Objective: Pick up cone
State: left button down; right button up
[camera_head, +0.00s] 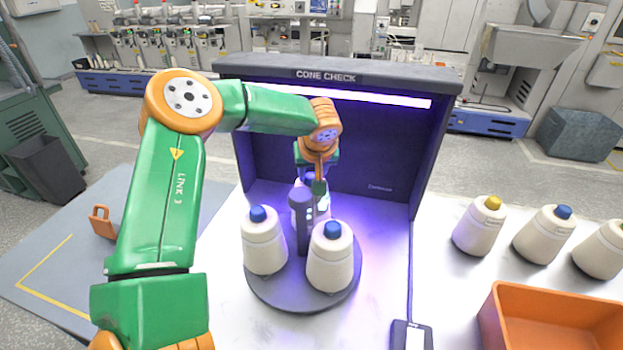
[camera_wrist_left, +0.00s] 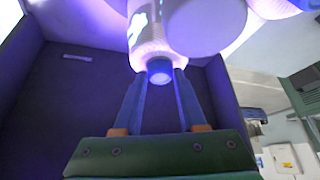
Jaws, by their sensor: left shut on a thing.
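My left gripper (camera_head: 318,186) reaches down into the dark "CONE CHECK" booth (camera_head: 340,76). Its fingers are shut on the blue tip of a white cone (camera_wrist_left: 155,38), which shows between them in the left wrist view. In the head view this cone is mostly hidden behind a dark post and the gripper; I cannot tell whether it still touches the turntable. A front-left white cone (camera_head: 263,252) and a front-right white cone (camera_head: 330,266), both blue-tipped, stand upright on the round dark turntable (camera_head: 298,299). My right gripper is not in view.
The dark post (camera_head: 302,228) rises at the turntable's middle. To the right stand a yellow-tipped cone (camera_head: 479,230), a blue-tipped cone (camera_head: 544,238) and another cone (camera_head: 602,252). An orange bin (camera_head: 505,325) is at the front right. Booth walls enclose the gripper.

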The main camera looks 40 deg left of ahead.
pick_arm(q)
jog(key=shift+r, duration=0.1)
jog(key=shift+w+a+r, duration=0.1)
jog(key=shift+r, duration=0.2)
notch_tip(320, 180, up, 27)
jog(key=p, duration=0.8)
jog(key=shift+p, duration=0.35)
